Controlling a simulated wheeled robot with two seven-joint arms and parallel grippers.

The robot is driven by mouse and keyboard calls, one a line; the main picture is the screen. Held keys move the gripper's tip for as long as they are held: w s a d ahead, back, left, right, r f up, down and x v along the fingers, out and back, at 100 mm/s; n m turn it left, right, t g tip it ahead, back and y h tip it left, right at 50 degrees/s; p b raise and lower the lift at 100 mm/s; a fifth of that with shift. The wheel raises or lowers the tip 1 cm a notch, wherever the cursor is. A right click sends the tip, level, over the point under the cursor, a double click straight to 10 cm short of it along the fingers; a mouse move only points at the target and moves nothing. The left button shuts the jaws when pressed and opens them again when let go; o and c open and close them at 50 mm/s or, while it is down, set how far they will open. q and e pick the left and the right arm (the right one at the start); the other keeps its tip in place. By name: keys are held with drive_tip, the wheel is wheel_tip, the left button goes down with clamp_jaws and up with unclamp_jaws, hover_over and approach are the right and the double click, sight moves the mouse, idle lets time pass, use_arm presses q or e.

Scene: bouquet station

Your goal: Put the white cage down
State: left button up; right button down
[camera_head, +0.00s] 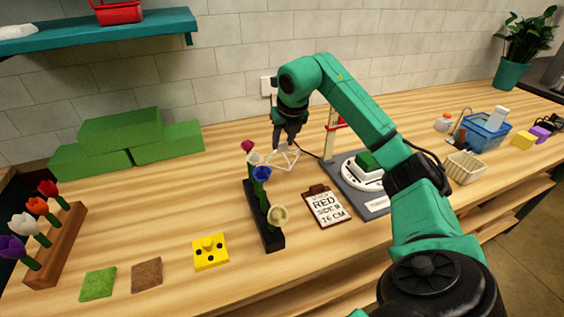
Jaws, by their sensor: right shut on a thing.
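The white cage (286,156) is a small open wire frame near the back of the table, behind the clipboard. My right gripper (284,146) points down with its fingers at the top of the cage and is shut on it. Whether the cage's underside touches the table I cannot tell. Flowers in the black rack partly overlap its left side. My left gripper is not in view.
A black flower rack (265,225) stands left of the clipboard (325,207). Green blocks (120,131) lie at the back left. A grey-based stand (345,180) is to the right, partly behind my right arm. Table between blocks and rack is clear.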

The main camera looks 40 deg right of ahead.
sight(282, 150)
wheel_tip(282, 150, down, 4)
drive_tip(key=shift+w+r, duration=0.15)
drive_tip(key=shift+r, duration=0.1)
drive_tip(key=f, duration=0.2)
drive_tip(key=shift+s+f, duration=0.2)
drive_tip(key=shift+f, duration=0.1)
drive_tip(key=shift+w+f, duration=0.1)
drive_tip(key=shift+f, duration=0.1)
drive_tip(key=c, duration=0.5)
unclamp_jaws()
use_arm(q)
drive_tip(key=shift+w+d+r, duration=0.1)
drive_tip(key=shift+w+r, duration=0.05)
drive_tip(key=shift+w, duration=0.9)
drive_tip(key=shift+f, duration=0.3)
use_arm(e)
drive_tip(key=v, duration=1.2)
drive_tip(key=shift+a+r, duration=0.1)
